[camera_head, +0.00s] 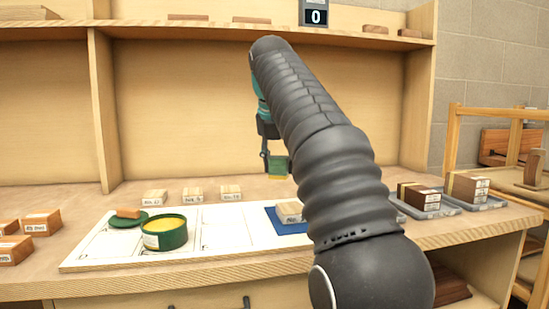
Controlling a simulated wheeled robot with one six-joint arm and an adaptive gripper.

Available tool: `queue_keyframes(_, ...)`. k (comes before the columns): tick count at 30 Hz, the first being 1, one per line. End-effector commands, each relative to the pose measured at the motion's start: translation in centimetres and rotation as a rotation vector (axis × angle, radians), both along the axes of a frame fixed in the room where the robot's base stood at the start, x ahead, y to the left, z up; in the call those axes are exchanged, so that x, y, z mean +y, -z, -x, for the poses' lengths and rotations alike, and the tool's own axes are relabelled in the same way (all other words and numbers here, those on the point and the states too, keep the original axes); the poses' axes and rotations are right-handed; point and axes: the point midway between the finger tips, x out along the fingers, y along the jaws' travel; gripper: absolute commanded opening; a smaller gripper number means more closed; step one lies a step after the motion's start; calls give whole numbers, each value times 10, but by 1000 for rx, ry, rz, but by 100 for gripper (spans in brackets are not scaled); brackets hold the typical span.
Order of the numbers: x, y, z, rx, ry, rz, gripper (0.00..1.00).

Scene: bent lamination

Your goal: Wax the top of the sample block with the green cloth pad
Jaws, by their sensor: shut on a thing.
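My gripper (275,158) hangs above the bench at mid-picture, shut on a small green cloth pad (279,167). My arm crosses in front and hides part of the gripper. The pad is held in the air, apart from the bench. A pale sample block with a label (287,210) lies on a blue mat (284,227), below the pad in the picture. My arm hides the right part of the block and mat. An open green tin (166,241) with yellow wax inside stands on the white board at the left.
The white board (232,241) lies along the bench front. A green lid (115,222) with a brown block on it lies beside the tin. Three pale labelled blocks (192,194) stand behind. Brown blocks sit at the far left, and in grey trays (419,211) at the right.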

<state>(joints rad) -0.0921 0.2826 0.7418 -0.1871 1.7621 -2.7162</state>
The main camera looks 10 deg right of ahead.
Motion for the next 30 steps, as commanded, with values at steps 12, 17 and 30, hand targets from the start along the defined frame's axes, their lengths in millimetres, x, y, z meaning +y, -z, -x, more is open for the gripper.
queue_keyframes(12, 2, 30, 1, 1, -2, 0, 13)
queue_keyframes(17, 1, 44, 1, 1, -1, 0, 13)
queue_keyframes(30, -10, 78, 0, 0, 0, -1, 13)
